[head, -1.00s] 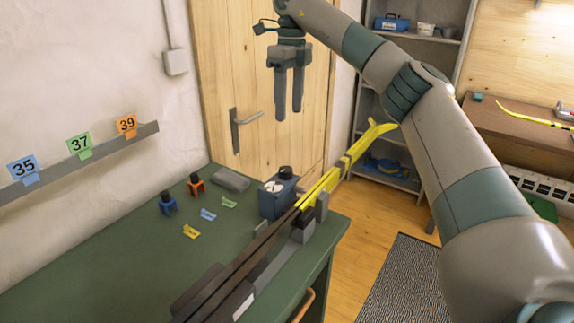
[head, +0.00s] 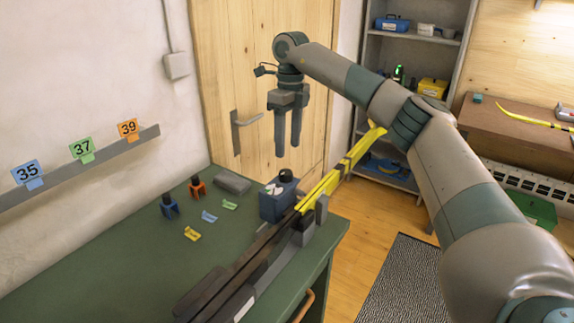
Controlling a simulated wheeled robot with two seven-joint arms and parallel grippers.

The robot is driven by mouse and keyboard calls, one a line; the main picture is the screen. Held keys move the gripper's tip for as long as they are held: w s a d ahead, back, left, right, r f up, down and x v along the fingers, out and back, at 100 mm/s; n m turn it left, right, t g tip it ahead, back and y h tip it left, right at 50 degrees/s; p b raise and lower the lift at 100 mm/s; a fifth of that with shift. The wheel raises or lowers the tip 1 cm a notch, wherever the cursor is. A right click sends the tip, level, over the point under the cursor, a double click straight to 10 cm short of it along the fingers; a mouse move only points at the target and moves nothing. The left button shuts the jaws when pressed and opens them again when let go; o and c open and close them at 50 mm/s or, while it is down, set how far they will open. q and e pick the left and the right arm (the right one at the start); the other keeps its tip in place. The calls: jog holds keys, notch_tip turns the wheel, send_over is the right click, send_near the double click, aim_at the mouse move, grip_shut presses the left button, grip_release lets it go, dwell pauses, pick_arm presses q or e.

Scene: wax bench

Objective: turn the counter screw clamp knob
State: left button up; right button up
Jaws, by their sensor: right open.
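My right gripper (head: 288,149) is open and empty, pointing down. In the picture it shows just above the blue box (head: 272,206), with a gap between. The box stands on the green counter (head: 120,255) and has a round black knob (head: 286,175) on top and a pale dial face. Farther left on the counter stand a small blue clamp-like piece (head: 170,209) and an orange one (head: 197,188), each with a dark top. I cannot tell which of these is the screw clamp. My left gripper is not in view.
A yellow and black ski (head: 325,187) lies in a dark holder along the counter's right side, beside the box. A grey block (head: 232,184) and several small coloured clips lie nearby. The wall rail (head: 75,172) carries number tags. The counter's front left is clear.

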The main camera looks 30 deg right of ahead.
aim_at(287, 172)
jog(key=f+p, duration=0.1)
jog(key=f, duration=0.3)
jog(key=f+p, duration=0.1)
jog(key=f, duration=0.3)
jog(key=shift+s+a+f, duration=0.1)
jog(key=shift+a+f, duration=0.1)
jog(key=shift+f, duration=0.05)
jog(key=c, duration=1)
